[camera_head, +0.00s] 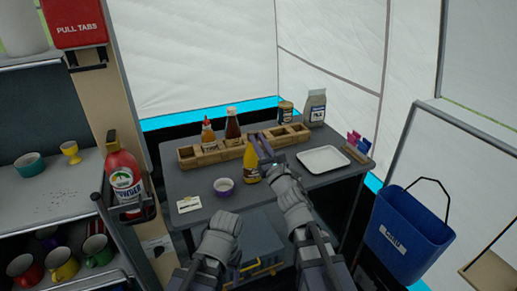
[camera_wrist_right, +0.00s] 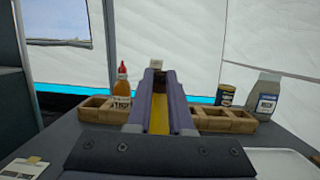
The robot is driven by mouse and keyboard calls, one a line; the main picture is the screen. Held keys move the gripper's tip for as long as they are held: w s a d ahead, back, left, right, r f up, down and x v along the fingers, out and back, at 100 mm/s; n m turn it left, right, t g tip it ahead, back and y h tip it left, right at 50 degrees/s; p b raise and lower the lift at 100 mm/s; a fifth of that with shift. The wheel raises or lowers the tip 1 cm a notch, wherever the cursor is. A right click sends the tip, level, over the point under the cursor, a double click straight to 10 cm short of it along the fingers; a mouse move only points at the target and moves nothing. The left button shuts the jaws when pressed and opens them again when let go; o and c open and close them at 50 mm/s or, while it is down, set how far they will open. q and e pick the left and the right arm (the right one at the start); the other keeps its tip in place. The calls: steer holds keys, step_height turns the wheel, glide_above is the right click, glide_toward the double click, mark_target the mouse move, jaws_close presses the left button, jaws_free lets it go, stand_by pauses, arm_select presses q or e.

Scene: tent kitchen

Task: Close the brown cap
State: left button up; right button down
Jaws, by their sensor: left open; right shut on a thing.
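A yellow bottle (camera_head: 250,171) with a label stands on the grey table, with a dark brownish top that is partly hidden by my right gripper. My right gripper (camera_head: 263,148) is at the bottle's upper right. In the right wrist view a yellow strip of the bottle (camera_wrist_right: 159,118) shows between the purple fingers (camera_wrist_right: 160,85), which are shut on it. Whether the brown cap is seated is too small to tell. My left gripper (camera_head: 222,232) is open in front of the table's near edge, with its fingers mostly hidden.
A wooden holder (camera_head: 187,157) behind contains a red-tipped sauce bottle (camera_head: 208,136) and a brown bottle (camera_head: 233,128). A jar (camera_head: 285,112) and pouch (camera_head: 315,107) stand at the back.

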arm_select(q)
step_height(320, 180, down, 3)
steer(key=shift+b, duration=1)
arm_select(e)
steer(key=shift+f+t, duration=0.25)
steer(key=shift+t, duration=0.35)
steer(key=shift+c, duration=2.2)
jaws_free()
steer(key=shift+s, duration=0.1)
arm_select(q)
steer(key=s+f+b, duration=0.2)
steer(key=f, duration=0.1)
steer(key=shift+d+b, duration=0.1)
steer(key=shift+b, duration=0.3)
arm_select(e)
steer(key=v, duration=0.7)
steer(key=shift+s+d+f, duration=0.25)
